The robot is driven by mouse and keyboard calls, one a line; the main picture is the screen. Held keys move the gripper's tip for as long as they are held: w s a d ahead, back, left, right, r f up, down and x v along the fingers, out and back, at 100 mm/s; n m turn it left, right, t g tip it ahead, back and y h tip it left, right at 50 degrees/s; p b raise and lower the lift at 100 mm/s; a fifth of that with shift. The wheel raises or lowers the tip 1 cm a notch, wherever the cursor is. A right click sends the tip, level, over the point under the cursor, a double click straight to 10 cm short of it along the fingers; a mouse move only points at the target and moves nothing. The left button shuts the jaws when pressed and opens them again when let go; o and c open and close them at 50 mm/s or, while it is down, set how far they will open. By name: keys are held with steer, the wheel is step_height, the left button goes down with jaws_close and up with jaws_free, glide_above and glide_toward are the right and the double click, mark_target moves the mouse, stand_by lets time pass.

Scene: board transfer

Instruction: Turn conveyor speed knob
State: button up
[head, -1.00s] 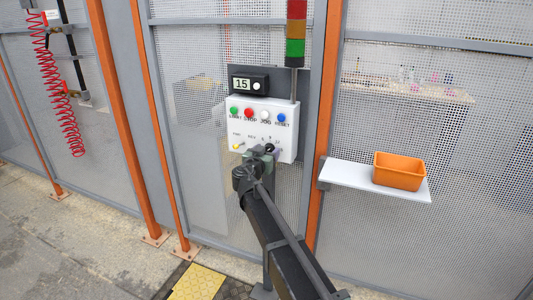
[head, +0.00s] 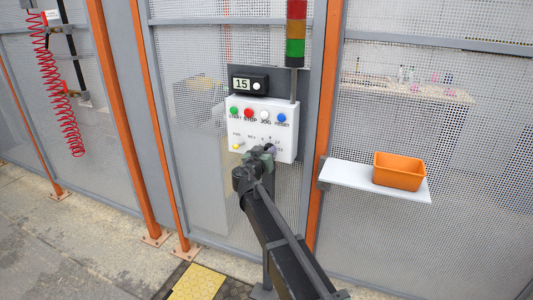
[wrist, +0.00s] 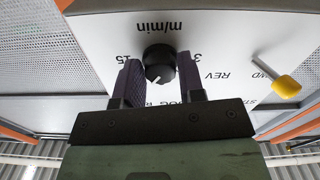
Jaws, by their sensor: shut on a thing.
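The speed knob (wrist: 158,57) is a round black dial with a white pointer mark, on the white control panel (wrist: 225,40). In the wrist view, which is upside down, "m/min" stands above it, "15" to its left and "3" to its right. The pointer mark slants down and left. My gripper (wrist: 160,75) has one purple-grey finger on each side of the knob and is shut on it. In the head view my gripper (head: 263,153) is at the panel's lower right and mostly hides the knob. The display (head: 249,84) reads 15.
Green, red, white and blue buttons (head: 257,115) line the panel above the gripper. A yellow-tipped lever (wrist: 286,86) stands out beside the knob. A light tower (head: 296,35) rises above. An orange bin (head: 399,171) sits on a white shelf (head: 345,177) at right.

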steer(key=shift+d+r+n, duration=0.1)
steer(key=shift+n, duration=7.8)
steer(key=o, duration=0.9)
steer(key=v, duration=1.1)
